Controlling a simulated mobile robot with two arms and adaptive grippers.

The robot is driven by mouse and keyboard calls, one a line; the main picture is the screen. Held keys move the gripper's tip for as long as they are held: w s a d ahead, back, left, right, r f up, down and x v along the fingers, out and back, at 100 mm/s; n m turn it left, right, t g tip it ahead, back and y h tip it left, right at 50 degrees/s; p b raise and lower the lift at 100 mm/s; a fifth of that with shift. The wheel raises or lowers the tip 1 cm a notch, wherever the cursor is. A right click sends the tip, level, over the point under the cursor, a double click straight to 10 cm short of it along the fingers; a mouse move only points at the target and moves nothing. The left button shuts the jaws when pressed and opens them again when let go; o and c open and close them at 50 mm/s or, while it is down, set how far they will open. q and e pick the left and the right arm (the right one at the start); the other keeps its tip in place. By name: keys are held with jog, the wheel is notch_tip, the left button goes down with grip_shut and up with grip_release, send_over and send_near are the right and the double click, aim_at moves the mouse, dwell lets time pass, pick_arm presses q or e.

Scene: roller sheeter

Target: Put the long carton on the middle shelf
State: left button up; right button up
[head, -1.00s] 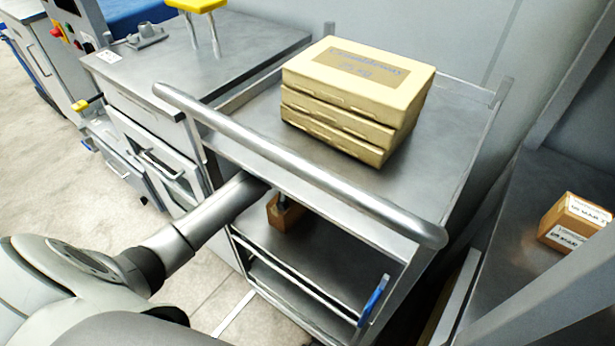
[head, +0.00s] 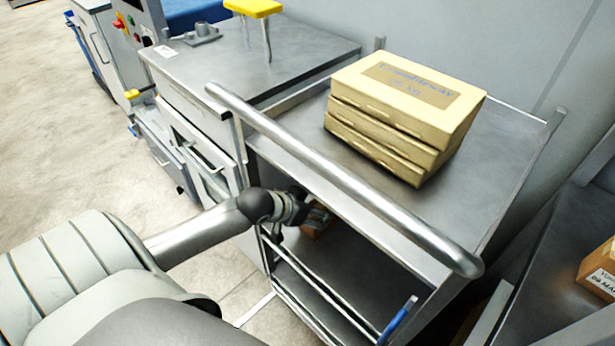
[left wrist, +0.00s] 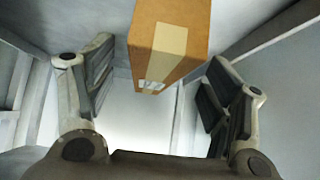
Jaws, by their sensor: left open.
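The long carton (head: 317,222) is brown and sits on the middle shelf (head: 350,268) of the metal trolley, near its left end, mostly hidden by my gripper and the top deck. In the left wrist view the carton (left wrist: 165,40), with a tan tape strip, lies ahead, between and beyond the spread fingers. My left gripper (head: 305,208) is at the trolley's open front, by the carton's near end. In the wrist view its fingers (left wrist: 158,90) are open, with a visible gap to the carton on both sides. My right gripper is not in view.
Several stacked yellow cartons (head: 405,110) stand on the trolley's top deck. A thick handle rail (head: 340,178) runs above the shelf opening. A blue handle (head: 398,320) is at the lower right. A machine cabinet (head: 265,55) stands left; another labelled carton (head: 601,270) lies right.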

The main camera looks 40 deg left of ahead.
pick_arm(q)
jog(key=shift+s+a, duration=0.1)
jog(key=shift+s, duration=0.65)
